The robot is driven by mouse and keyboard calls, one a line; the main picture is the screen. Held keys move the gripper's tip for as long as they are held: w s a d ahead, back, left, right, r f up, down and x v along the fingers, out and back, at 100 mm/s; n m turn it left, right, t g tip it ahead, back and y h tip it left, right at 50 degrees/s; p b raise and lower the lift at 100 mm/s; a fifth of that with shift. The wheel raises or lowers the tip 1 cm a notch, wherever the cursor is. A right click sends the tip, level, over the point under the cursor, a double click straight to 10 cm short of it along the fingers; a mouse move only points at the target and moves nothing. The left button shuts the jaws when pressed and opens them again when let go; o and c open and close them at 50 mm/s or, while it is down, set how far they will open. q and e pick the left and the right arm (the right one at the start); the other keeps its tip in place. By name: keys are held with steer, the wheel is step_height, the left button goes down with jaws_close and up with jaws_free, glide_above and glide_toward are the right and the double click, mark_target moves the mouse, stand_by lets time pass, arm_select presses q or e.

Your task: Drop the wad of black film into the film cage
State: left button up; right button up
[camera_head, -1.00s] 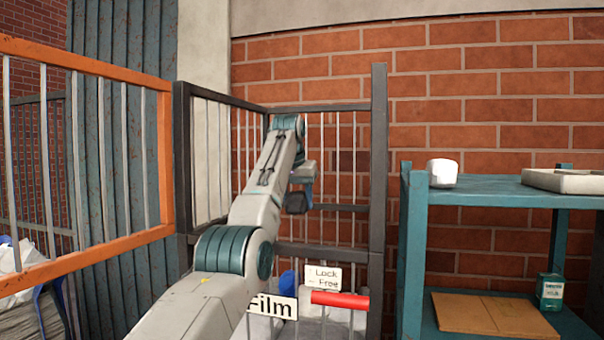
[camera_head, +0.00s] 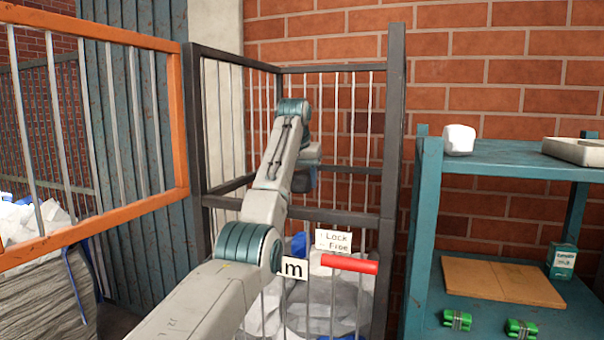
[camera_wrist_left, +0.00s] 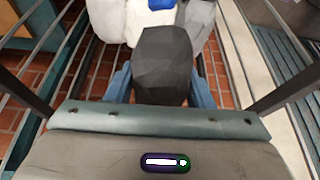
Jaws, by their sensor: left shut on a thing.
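The film cage (camera_head: 396,130) has a dark frame with thin pale bars and stands against the brick wall. White and blue film (camera_head: 345,295) lies low inside it. My left arm reaches over the cage front, and my left gripper (camera_head: 305,178) is within the frame, above the heap. It is shut on the wad of black film (camera_wrist_left: 165,60), a dark faceted lump. In the left wrist view, the wad sits between the blue fingers of my left gripper (camera_wrist_left: 163,92), with the white film beyond it. My right gripper is not in view.
A red handle (camera_head: 349,263) and a Lock/Free sign (camera_head: 333,241) are on the cage front. An orange barred panel (camera_head: 178,120) stands at left. A teal shelf (camera_head: 428,220) at right holds a white lump (camera_head: 459,139), cardboard (camera_head: 500,282) and green bundles (camera_head: 457,320).

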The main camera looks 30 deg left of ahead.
arm_select(q)
steer(key=shift+s+r, duration=0.1)
steer(key=shift+s, duration=0.1)
steer(key=o, duration=1)
steer(key=shift+r, duration=0.1)
steer(key=shift+s+r+b, duration=0.1)
steer(key=shift+r+b, duration=0.15)
steer(key=shift+b, duration=0.05)
steer(key=b+v, duration=0.2)
steer(key=v, duration=0.6)
steer(key=shift+s+d+r, duration=0.1)
steer(key=shift+d+r, duration=0.1)
steer(key=shift+r, duration=0.05)
steer(key=shift+s+r+b, duration=0.25)
steer(key=shift+r+b, duration=0.05)
steer(key=shift+r, duration=0.35)
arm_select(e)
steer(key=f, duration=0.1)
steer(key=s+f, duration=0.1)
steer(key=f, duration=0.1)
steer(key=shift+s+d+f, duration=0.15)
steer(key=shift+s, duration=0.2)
